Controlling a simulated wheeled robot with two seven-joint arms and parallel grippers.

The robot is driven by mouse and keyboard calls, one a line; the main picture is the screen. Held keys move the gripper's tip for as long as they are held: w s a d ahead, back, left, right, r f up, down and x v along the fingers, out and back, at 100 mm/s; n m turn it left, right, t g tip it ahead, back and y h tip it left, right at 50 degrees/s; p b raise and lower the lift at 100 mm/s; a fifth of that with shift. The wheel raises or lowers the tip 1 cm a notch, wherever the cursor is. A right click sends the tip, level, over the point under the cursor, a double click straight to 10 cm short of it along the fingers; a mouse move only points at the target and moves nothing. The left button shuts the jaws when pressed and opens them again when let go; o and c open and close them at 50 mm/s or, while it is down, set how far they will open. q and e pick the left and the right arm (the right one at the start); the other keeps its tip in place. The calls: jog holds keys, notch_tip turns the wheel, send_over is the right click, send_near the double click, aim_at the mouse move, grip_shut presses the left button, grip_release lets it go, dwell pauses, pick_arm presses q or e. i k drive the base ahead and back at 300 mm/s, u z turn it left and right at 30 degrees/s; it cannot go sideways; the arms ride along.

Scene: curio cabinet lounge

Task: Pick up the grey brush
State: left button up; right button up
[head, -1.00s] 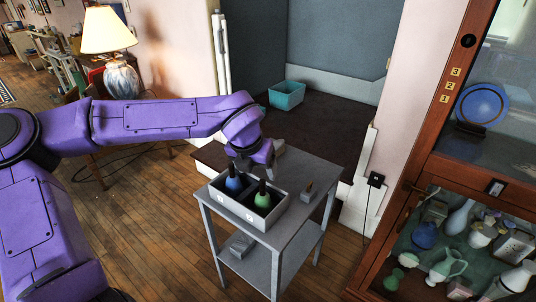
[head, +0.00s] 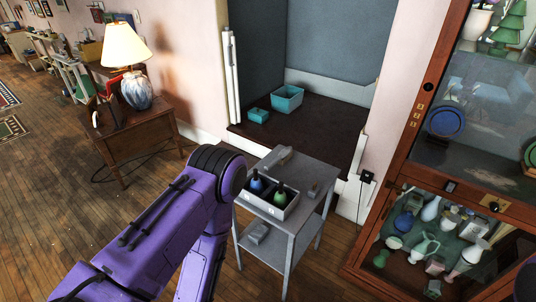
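A grey side table (head: 304,215) stands right of my purple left arm. A small grey item (head: 314,189), possibly the grey brush, lies on its top at the right. A longer grey item (head: 274,159) lies at the top's back left. Another grey item (head: 258,233) rests on the lower shelf. These are too small to tell surely which is the brush. A grey two-compartment box (head: 270,209) on the top holds a blue dark-necked bottle (head: 257,185) and a green one (head: 280,196). My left arm is bent in front of the table; neither gripper shows.
A glass-fronted wooden cabinet (head: 398,160) with vases stands at the right. Teal bins (head: 287,98) sit in the alcove behind. A wooden table with a lamp (head: 126,48) stands at the left. Wooden floor is open at the left.

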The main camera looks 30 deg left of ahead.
aim_at(284, 156)
jog(key=u, duration=2.3)
jog(key=i, duration=1.9)
jog(key=z, duration=3.05)
jog(key=i, duration=0.5)
jog(key=z, duration=0.05)
